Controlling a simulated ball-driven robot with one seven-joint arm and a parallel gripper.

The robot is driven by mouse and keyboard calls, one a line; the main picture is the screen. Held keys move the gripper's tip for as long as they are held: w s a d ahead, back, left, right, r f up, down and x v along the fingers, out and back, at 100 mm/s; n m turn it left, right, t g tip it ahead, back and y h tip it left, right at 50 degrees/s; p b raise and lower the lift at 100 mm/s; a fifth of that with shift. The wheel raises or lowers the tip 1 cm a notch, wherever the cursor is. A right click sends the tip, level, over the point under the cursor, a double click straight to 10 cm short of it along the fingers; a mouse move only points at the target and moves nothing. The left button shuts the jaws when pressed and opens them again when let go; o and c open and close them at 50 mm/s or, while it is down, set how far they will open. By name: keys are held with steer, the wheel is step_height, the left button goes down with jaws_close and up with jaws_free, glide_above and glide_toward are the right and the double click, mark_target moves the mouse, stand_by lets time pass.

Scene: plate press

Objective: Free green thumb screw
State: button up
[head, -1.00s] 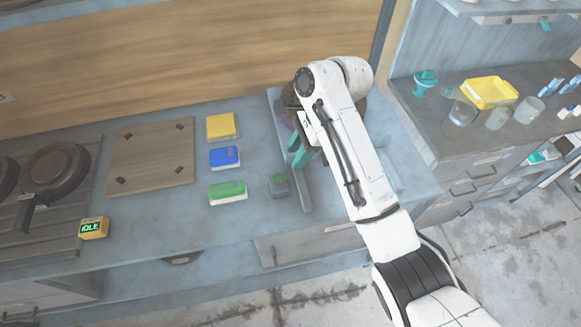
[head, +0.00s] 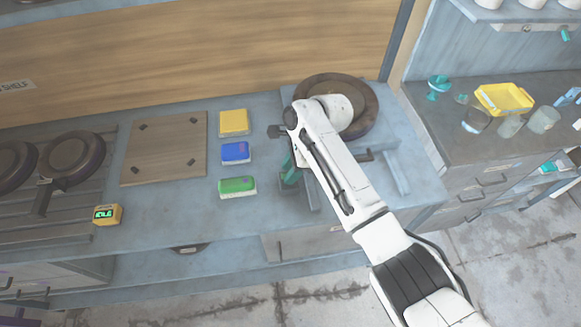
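In the head view, my gripper (head: 290,175) points down at a small dark grey block (head: 289,189) on the bench, right of the green box. A round dark brown press plate (head: 368,112) lies behind my arm at the back of the bench.
Yellow (head: 234,122), blue (head: 235,152) and green (head: 238,186) boxes stand left of my gripper. A wooden board (head: 164,148) and dark round plates (head: 72,158) lie further left. A small yellow display box (head: 108,215) sits near the front edge. The right counter holds a yellow tray (head: 504,98).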

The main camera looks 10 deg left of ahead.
steer(key=shift+f, duration=0.1)
steer(key=shift+c, duration=0.4)
jaws_close()
